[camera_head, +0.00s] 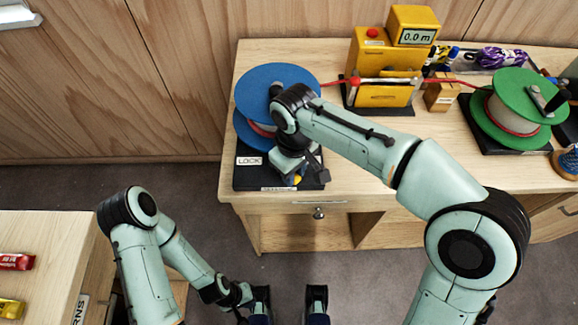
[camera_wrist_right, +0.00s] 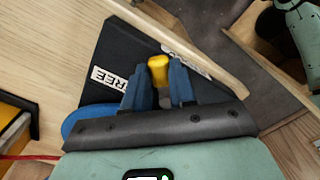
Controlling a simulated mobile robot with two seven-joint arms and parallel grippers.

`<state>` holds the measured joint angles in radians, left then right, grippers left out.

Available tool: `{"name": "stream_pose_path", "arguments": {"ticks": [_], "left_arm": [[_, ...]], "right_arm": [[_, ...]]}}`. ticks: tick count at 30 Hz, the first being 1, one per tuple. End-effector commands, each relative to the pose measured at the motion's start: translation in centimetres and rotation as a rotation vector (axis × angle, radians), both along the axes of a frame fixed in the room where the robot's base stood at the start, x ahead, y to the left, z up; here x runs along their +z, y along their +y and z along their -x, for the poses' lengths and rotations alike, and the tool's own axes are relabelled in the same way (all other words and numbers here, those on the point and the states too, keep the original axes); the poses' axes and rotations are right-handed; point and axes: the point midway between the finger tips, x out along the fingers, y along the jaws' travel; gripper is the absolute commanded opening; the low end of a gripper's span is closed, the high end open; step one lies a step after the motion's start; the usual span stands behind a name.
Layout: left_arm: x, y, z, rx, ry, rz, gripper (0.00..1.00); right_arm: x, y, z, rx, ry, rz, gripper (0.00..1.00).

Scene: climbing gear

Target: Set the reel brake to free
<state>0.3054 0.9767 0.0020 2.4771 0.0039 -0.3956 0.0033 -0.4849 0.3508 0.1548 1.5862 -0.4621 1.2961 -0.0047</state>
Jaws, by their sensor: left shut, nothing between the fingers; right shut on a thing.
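The blue reel (camera_head: 262,85) stands on a black base (camera_head: 245,180) at the left end of the far bench. A white LOCK label (camera_head: 249,160) shows on the base's left side. My right gripper (camera_head: 294,180) is over the base's front and shut on the yellow brake knob (camera_wrist_right: 158,70), which sits between its blue fingers in the right wrist view. A white FREE label (camera_wrist_right: 110,80) lies left of the fingers there. The lever below the knob is hidden. My left gripper (camera_head: 240,297) hangs low in front of the bench, shut and empty, away from the reel.
A red line runs from the blue reel through a yellow meter (camera_head: 385,65) reading 0.0 m to a green reel (camera_head: 515,108). Another table (camera_head: 45,245) is at lower left. Floor between is clear.

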Motion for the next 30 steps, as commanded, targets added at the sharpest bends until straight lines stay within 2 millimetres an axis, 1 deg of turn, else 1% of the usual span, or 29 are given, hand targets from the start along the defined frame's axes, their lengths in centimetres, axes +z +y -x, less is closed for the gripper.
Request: {"name": "stream_pose_path", "arguments": {"ticks": [2, 11, 12, 14, 15, 22, 25, 28, 30], "left_arm": [[0.4, 0.0, 0.1, -0.001, 0.006, 0.001, 0.0], [0.3, 0.0, 0.2, 0.0, 0.008, 0.0, 0.0], [0.3, 0.0, 0.2, 0.0, 0.008, 0.0, 0.0], [0.3, 0.1, 0.2, 0.0, 0.008, 0.0, 0.0], [0.3, 0.0, 0.2, 0.0, 0.007, 0.0, 0.0], [0.3, 0.0, 0.1, 0.0, 0.007, 0.0, 0.0], [0.4, 0.0, 0.1, 0.0, 0.007, 0.0, 0.0], [0.6, 0.0, 0.2, -0.001, 0.01, 0.0, 0.0], [0.9, 0.0, 0.2, -0.002, 0.013, 0.0, 0.0]], "right_arm": [[0.3, -0.2, -0.2, 0.035, -0.004, -0.001, 0.0], [0.1, -0.2, -0.3, 0.053, -0.006, -0.002, 0.0], [0.1, -0.2, -0.3, 0.053, -0.006, -0.002, 0.29], [0.1, -0.2, -0.3, 0.052, -0.006, -0.002, 0.48], [0.1, -0.2, -0.3, 0.052, -0.006, -0.002, 0.51], [0.1, -0.2, -0.2, 0.05, -0.004, -0.001, 0.51], [0.4, -0.2, -0.3, 0.05, -0.005, -0.002, 0.51], [1.6, -0.1, -0.3, 0.05, -0.006, -0.004, 0.51], [2.9, -0.1, -0.3, 0.05, -0.006, -0.004, 0.51]]}}
